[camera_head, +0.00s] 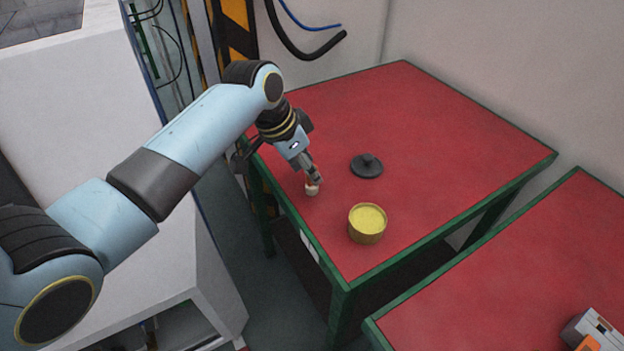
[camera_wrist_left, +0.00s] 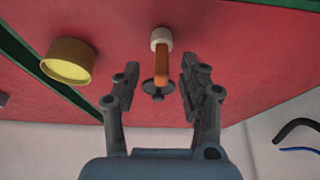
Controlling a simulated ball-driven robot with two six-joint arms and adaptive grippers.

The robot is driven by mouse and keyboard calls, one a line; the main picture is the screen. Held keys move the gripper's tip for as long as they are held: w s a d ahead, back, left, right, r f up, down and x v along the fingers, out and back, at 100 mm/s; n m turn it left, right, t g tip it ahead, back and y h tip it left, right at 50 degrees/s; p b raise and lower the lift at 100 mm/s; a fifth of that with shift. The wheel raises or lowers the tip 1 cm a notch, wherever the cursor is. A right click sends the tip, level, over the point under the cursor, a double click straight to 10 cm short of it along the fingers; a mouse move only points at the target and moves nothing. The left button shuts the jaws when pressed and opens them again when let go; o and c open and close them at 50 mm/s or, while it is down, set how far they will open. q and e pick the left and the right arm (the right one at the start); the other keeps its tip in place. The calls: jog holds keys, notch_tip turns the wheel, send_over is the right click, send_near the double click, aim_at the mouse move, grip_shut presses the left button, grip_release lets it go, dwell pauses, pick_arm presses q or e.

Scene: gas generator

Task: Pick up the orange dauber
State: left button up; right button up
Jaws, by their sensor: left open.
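The dauber (camera_head: 312,189) stands about upright on the red table near its left edge, white end down. In the left wrist view its white end (camera_wrist_left: 161,38) and orange handle (camera_wrist_left: 161,66) show, in an inverted-looking picture. My left gripper (camera_head: 313,178) is at the handle in the head view and hides part of it. In the left wrist view the open left gripper (camera_wrist_left: 159,75) has a finger on each side of the handle's line, with gaps to both. Whether the handle is fully between the fingertips is hard to tell. My right gripper is not in view.
A round tin with yellow contents (camera_head: 366,223) stands to the right of the dauber, nearer the front. A black knobbed lid (camera_head: 367,166) lies behind it. The red table's (camera_head: 440,125) back and right are clear. Another red table (camera_head: 500,285) is at the lower right.

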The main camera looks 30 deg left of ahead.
pick_arm(q)
jog(key=x, duration=0.3)
jog(key=shift+w, duration=0.15)
grip_shut()
notch_tip(320, 180, up, 10)
jog(key=shift+r, duration=0.1)
dwell(0.5)
